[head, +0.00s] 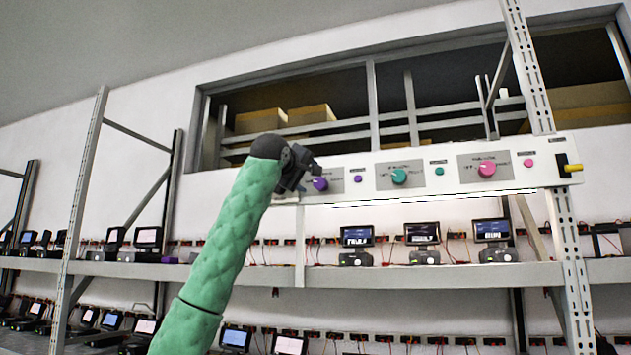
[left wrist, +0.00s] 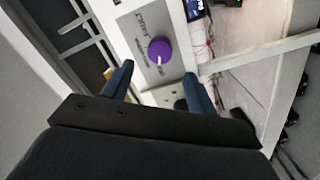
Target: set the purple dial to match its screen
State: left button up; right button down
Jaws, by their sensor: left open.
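The purple dial (head: 320,183) sits on a grey plate at the left of the white control panel (head: 440,183). In the left wrist view the purple dial (left wrist: 160,50) shows a white pointer mark on its lower part. My left gripper (head: 308,170) is at the dial's left in the head view and partly covers its plate. In the left wrist view its two dark fingers (left wrist: 160,82) are apart, with the dial beyond and between their tips, and nothing is held. The screens on the shelf below, such as the left one (head: 357,236), are lit, but their text is too small to read.
The panel also carries a teal dial (head: 399,176), a pink dial (head: 487,168), small coloured buttons and a yellow-tipped switch (head: 573,168) at its right end. A metal shelf (head: 430,275) with several devices runs below. A rack upright (head: 535,80) stands at right.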

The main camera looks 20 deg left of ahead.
aim_at(318, 183)
pick_arm(q)
jog(key=w, duration=0.1)
jog(key=w+p, duration=0.1)
jog(key=w, duration=0.2)
jog(key=shift+w+d, duration=0.15)
jog(key=shift+d, duration=0.15)
jog(key=shift+w+p, duration=0.35)
jog(key=shift+w+d, duration=0.1)
jog(key=shift+w, duration=0.65)
pick_arm(e)
jog(key=shift+s+d+g+h, duration=0.2)
jog(key=shift+d+g+h, duration=0.15)
jog(key=shift+d, duration=0.75)
pick_arm(q)
jog(key=shift+s, duration=0.1)
jog(key=shift+c, duration=0.5)
pick_arm(e)
jog(key=shift+r, duration=0.1)
pick_arm(q)
jog(key=c, duration=0.9)
